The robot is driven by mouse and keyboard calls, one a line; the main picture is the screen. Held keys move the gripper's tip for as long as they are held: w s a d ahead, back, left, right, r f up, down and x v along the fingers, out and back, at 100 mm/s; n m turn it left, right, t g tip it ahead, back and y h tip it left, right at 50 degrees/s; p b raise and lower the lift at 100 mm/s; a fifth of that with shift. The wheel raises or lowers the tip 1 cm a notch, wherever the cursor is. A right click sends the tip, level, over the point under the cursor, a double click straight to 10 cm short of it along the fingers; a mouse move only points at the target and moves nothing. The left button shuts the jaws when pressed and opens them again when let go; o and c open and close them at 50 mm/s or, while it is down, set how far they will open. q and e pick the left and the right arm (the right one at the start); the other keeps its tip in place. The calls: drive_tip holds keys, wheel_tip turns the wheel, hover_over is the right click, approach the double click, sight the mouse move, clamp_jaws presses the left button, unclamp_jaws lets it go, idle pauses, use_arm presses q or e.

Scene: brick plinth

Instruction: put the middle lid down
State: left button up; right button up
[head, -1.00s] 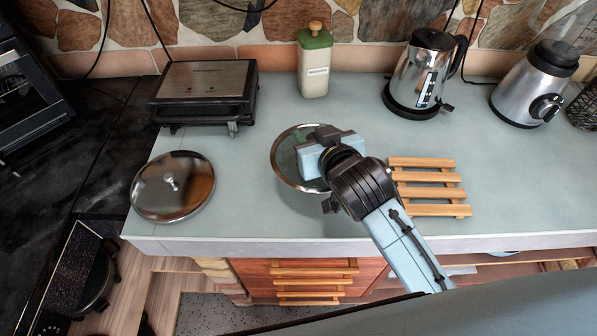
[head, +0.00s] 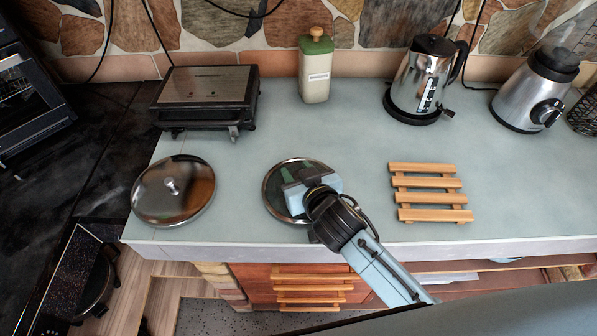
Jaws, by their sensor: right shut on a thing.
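The middle lid (head: 274,198) is a round glass lid with a metal rim, at the middle of the pale counter. It looks level and at or very near the counter top; I cannot tell whether it touches. My right gripper (head: 303,190) is over its centre, shut on the lid, and hides the knob and the right part of the lid. A second lid (head: 190,197), shiny metal with a small knob, lies on the counter to the left. My left gripper is not in view.
A wooden slatted trivet (head: 430,198) lies right of my arm. A contact grill (head: 207,97), a green-topped canister (head: 314,68), a kettle (head: 420,80) and a blender (head: 535,90) stand along the back. The counter between the lids and the back row is clear.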

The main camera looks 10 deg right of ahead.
drive_tip(key=shift+f, duration=0.45)
drive_tip(key=shift+f+b, duration=0.1)
drive_tip(key=shift+b, duration=0.2)
drive_tip(key=o, duration=1.2)
drive_tip(key=shift+s+f, duration=0.1)
drive_tip(key=shift+c, duration=0.2)
drive_tip(key=shift+r, duration=0.4)
drive_tip(key=p+v, duration=0.1)
drive_tip(key=v, duration=1.1)
drive_tip(key=shift+r, duration=0.35)
